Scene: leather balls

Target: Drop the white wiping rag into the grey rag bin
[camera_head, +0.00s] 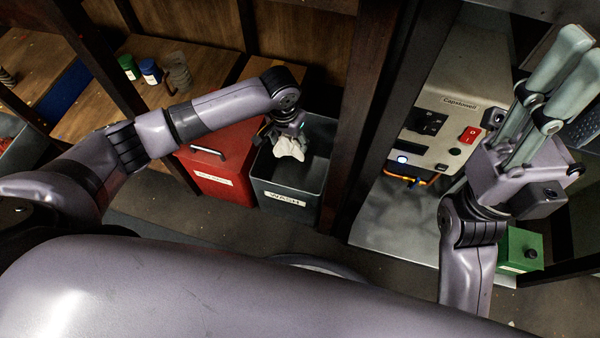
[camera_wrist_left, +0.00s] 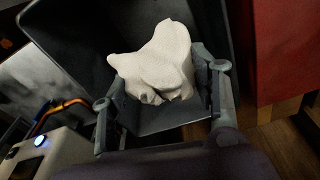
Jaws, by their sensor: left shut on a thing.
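The white wiping rag (camera_head: 290,147) is a crumpled cloth held in my left gripper (camera_head: 287,132). In the left wrist view the rag (camera_wrist_left: 160,62) is bunched between the two fingers of my left gripper (camera_wrist_left: 163,85), which is shut on it. The grey rag bin (camera_head: 286,193), labelled "WASH", is open at the top. The rag is over the bin's opening, at about rim height; the wrist view shows the bin's dark inside (camera_wrist_left: 85,48) behind it. My right gripper (camera_head: 583,52) points up at the far right, fingers apart and empty.
A red lidded box (camera_head: 222,166) with a handle stands directly left of the bin. A dark wooden post (camera_head: 355,110) rises just right of it. A beige machine (camera_head: 440,110) and a green box (camera_head: 522,248) are farther right. Small bottles (camera_head: 150,70) stand on the wooden bench.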

